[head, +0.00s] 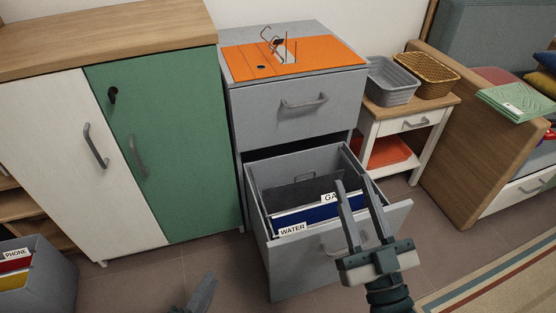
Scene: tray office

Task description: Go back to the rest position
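My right gripper (354,182) is open, with its two dark fingers apart and nothing seen between them. It is above the front of an open grey drawer (256,195), and its fingers cover part of the drawer's interior and front in the picture. I cannot tell whether it touches the drawer. My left gripper (193,291) is at the bottom edge, largely cut off. Its two dark finger parts look apart, with nothing seen between them.
The drawer holds hanging files labelled WATER (292,230) and GA, partly hidden. A grey bin (55,275) with a PHONE file stands at lower left. A white and green cupboard (170,150) is left, a small side table (440,112) right. Floor shows in front of the cupboard.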

